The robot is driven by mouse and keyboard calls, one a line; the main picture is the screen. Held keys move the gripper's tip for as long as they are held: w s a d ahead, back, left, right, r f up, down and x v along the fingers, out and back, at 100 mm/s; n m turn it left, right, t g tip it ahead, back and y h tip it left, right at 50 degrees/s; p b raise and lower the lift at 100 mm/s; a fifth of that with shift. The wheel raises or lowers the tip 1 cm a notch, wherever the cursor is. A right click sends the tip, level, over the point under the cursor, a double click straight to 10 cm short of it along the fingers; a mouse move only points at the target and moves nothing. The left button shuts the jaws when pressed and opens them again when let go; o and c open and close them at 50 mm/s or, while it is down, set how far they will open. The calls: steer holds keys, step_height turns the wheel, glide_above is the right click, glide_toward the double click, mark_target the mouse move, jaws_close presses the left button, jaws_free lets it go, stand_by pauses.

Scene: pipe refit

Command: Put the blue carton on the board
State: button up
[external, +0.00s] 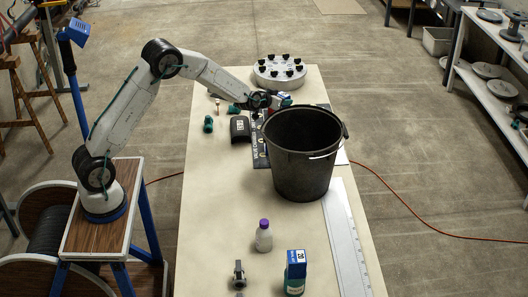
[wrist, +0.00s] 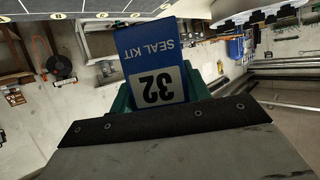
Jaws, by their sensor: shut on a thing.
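My gripper (external: 272,99) is shut on a blue carton (wrist: 152,62) printed "SEAL KIT" and "32", which reads upside down in the wrist view. Green jaw parts show on both sides of it. In the external view the held carton (external: 285,98) is a small blue patch above the table, behind the bucket. The dark board (external: 258,150) with white lettering lies flat on the table, in front of the gripper. The bucket hides much of it.
A large black bucket (external: 303,170) stands beside the board. A round grey plate with black knobs (external: 279,72) is behind the gripper. A black case (external: 240,129) and green fittings (external: 208,124) lie left. A purple-capped bottle (external: 264,238) and long ruler (external: 347,235) are nearer.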

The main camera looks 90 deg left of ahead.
steer(key=shift+w+a+f, duration=0.25)
steer(key=shift+w+a, duration=0.05)
steer(key=shift+w, duration=0.35)
step_height(320, 180, down, 10)
steer(key=shift+r, duration=0.1)
steer(key=o, duration=1)
steer(key=shift+f, duration=0.2)
steer(key=shift+r, duration=0.2)
steer(key=v, duration=1.2)
steer(key=shift+w+d, duration=0.1)
steer(key=shift+w, duration=0.05)
